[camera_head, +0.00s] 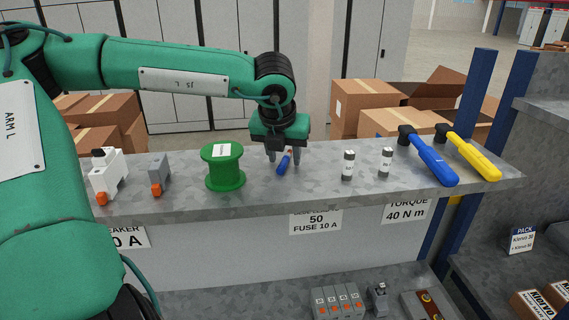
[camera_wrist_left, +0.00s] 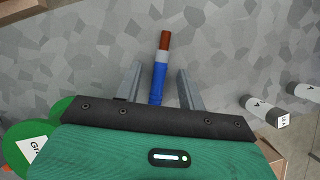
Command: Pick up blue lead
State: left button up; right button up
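The blue lead (camera_head: 284,163) is a short blue piece with a grey band and a copper-brown tip. It is on the grey metal shelf (camera_head: 320,192). In the left wrist view the blue lead (camera_wrist_left: 158,75) lies between the two grey fingers, with a gap on each side. My left gripper (camera_head: 283,162) reaches down over the lead with its fingers open on either side of it; the fingers also show in the left wrist view (camera_wrist_left: 158,88). The lead's rear end is hidden by the gripper body. My right gripper is not in view.
A green spool (camera_head: 223,167) stands left of my left gripper. Two small cylindrical fuses (camera_head: 348,165) (camera_head: 385,162) stand to its right. Further right lie a blue torque tool (camera_head: 430,159) and a yellow one (camera_head: 470,155). A grey block (camera_head: 159,175) and a white breaker (camera_head: 106,174) stand at left.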

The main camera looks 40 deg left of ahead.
pick_arm(q)
jog(key=shift+f, duration=0.1)
jog(key=shift+c, duration=0.2)
grip_shut()
